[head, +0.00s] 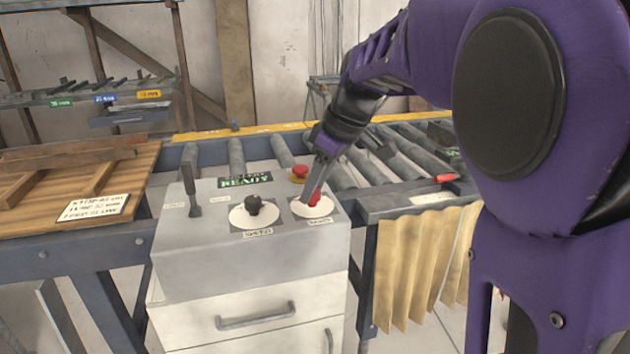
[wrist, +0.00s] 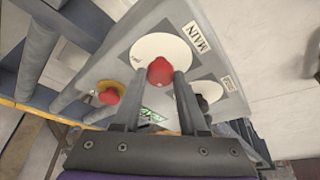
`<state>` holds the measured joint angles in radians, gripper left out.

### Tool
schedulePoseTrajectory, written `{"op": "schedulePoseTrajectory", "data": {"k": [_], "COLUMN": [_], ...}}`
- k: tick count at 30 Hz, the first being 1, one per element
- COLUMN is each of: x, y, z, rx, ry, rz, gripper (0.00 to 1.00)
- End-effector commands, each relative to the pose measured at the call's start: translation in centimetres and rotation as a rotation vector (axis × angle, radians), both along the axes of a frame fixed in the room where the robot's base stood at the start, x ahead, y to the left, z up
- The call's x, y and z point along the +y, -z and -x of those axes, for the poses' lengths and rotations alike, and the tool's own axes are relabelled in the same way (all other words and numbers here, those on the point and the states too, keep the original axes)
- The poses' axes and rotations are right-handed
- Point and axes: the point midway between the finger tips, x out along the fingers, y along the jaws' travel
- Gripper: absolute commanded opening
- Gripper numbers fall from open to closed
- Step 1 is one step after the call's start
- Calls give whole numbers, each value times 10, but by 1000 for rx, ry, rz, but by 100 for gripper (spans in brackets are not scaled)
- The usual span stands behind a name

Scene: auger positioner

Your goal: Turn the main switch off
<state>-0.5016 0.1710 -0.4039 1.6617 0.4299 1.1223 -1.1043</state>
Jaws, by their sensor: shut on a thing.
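The main switch is a red knob (head: 315,200) on a white round plate at the right of the grey control box (head: 250,275). In the wrist view the red knob (wrist: 160,69) sits by the label MAIN. My gripper (head: 312,194) reaches down to the knob from above. In the wrist view its two fingers (wrist: 163,76) are closed on the knob, one on each side. The fingers cover part of the knob in the head view. I cannot read the knob's setting.
A black knob (head: 254,205) on a white plate sits left of the main switch. A red button on a yellow base (head: 299,174) is just behind it. A dark upright lever (head: 188,182) stands at the box's left. Rollers (head: 237,158) run behind the box.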

Motion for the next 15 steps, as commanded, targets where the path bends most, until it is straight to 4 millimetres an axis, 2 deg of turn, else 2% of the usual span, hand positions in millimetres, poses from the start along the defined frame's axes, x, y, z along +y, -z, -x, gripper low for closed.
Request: {"op": "schedulePoseTrajectory", "data": {"k": [1, 3, 15], "x": [0, 0, 0], "y": [0, 0, -1], "z": [0, 0, 1], "rx": [0, 0, -1], "ry": [0, 0, 53], "rz": [0, 0, 0], "gripper": [8, 0, 0]}}
